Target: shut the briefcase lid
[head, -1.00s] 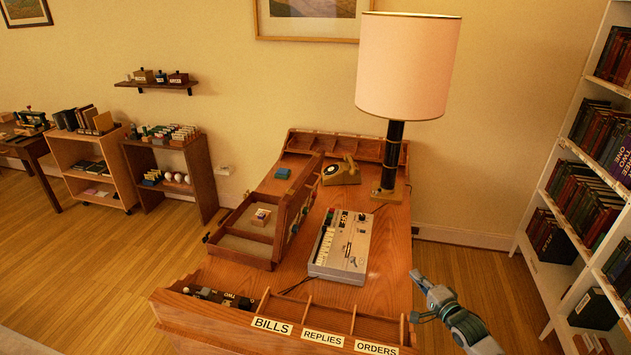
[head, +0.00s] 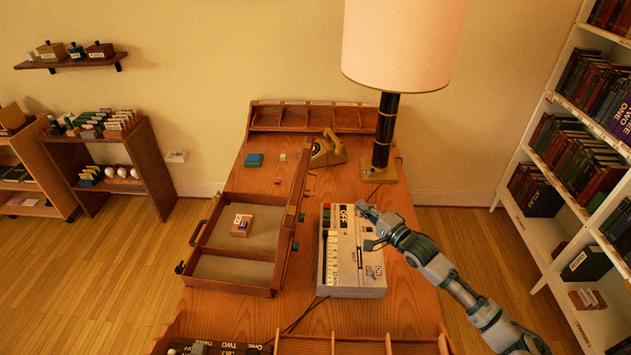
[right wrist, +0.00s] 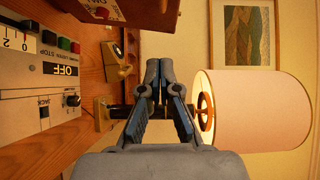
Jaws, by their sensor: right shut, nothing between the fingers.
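The briefcase is a shallow wooden case on the left side of the desk, its open tray (head: 215,267) showing a beige lining, a divider and a small labelled wooden block (head: 239,230). Its lid (head: 291,215) stands up steeply along the right side of the tray, seen nearly edge-on. My right gripper (head: 362,209) is over the far right part of the grey keyed machine, right of the lid and apart from it. It is shut and empty; in the right wrist view its fingers (right wrist: 161,66) are together. My left gripper is not in view.
The grey machine (head: 366,278) lies right of the lid. Small blocks, including a blue-green one (head: 254,160), lie on the far desk. A pigeonhole rack (head: 312,117) lines the back edge.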

